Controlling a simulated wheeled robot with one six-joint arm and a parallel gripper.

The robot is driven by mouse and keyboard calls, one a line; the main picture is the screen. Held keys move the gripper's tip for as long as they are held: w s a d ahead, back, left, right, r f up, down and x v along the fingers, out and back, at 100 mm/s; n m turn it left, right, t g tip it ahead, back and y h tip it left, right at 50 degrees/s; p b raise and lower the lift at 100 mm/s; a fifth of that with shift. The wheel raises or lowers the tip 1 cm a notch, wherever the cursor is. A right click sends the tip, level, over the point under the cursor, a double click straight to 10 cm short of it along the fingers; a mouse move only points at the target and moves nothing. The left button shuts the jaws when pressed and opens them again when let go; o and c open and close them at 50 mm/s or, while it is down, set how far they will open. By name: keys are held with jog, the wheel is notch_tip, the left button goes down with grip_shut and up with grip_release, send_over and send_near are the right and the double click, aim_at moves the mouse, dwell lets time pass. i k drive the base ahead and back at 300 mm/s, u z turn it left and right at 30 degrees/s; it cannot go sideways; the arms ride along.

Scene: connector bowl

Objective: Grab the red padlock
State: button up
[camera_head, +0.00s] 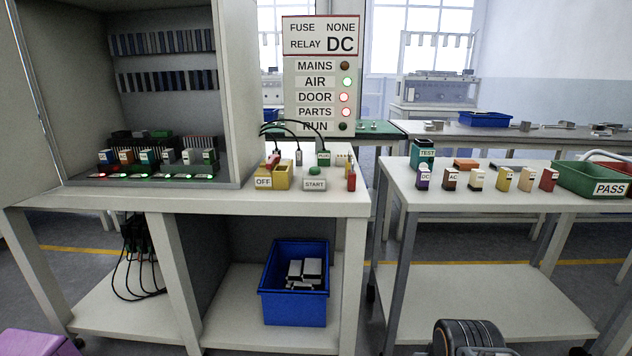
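A small red piece (272,161), which looks like the red padlock, sits at the yellow box marked OFF (274,179) on the left bench. It is too small for me to make out a shackle or tell whether it is locked on. Another narrow red object (351,181) stands at the bench's right end; I cannot tell what it is. My gripper's fingers do not show in this view. A dark ribbed round part at the bottom edge looks like part of my arm, well apart from the bench.
A grey START box (314,184) with a green button stands beside the OFF box, with black cables behind. The open cabinet (245,100) walls the left side. A right table (480,205) holds several small labelled blocks and a green PASS bin (590,182). A gap separates bench and table.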

aim_at(352, 176)
jog(key=u, duration=2)
jog(key=i, duration=1.1)
jog(key=z, duration=1.65)
